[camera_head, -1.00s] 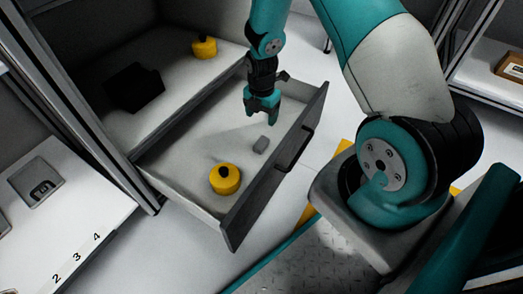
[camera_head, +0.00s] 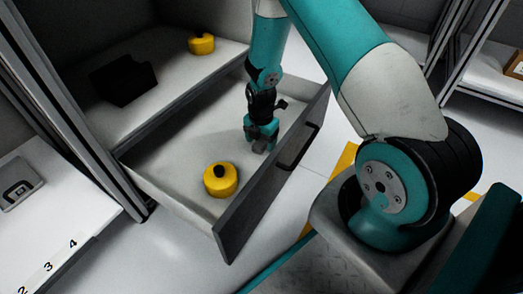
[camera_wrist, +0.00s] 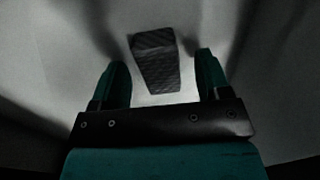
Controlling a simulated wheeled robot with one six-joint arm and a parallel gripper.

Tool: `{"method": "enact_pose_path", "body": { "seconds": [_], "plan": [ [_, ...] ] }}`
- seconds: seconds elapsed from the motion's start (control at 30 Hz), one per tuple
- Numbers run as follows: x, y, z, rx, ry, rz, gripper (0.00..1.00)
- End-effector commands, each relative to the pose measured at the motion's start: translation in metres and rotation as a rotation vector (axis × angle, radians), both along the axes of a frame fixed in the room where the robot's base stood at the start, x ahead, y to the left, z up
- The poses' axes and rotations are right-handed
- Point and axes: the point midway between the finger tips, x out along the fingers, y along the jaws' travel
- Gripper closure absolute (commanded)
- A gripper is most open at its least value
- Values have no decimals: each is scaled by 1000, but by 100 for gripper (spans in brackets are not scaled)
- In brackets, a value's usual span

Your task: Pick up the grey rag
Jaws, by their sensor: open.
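The grey rag (camera_wrist: 157,70) is a small, dark, ribbed block shape lying on the floor of the open drawer (camera_head: 165,180). In the wrist view it shows between and slightly beyond the fingertips, with a gap on both sides. My gripper (camera_wrist: 162,62) is open and empty, pointing down over the rag. In the head view my gripper (camera_head: 261,139) is low inside the drawer and covers most of the rag. The height left between fingertips and rag is hard to tell.
A yellow round object with a black knob (camera_head: 220,180) stands in the drawer, in front and left of my gripper. The drawer front (camera_head: 272,177) is close on the right. A black object (camera_head: 123,80) and another yellow object (camera_head: 201,43) are on the surface behind.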

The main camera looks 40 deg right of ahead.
Motion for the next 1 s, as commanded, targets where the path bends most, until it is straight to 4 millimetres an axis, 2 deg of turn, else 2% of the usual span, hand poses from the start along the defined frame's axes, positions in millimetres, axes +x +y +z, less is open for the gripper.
{"method": "enact_pose_path", "body": {
  "seconds": [0.03,0.27,0.37,0.5,0.53,0.83,1.0],
  "plan": [
    [0,0,-9,0,-1,0,30],
    [0,0,-8,-1,-1,0,30],
    [0,0,-8,0,-1,0,48],
    [0,0,-8,0,-1,0,80],
    [0,0,-8,0,-1,0,83],
    [0,0,-5,-1,-1,0,83],
    [0,0,10,-1,-1,0,83]
  ]
}}
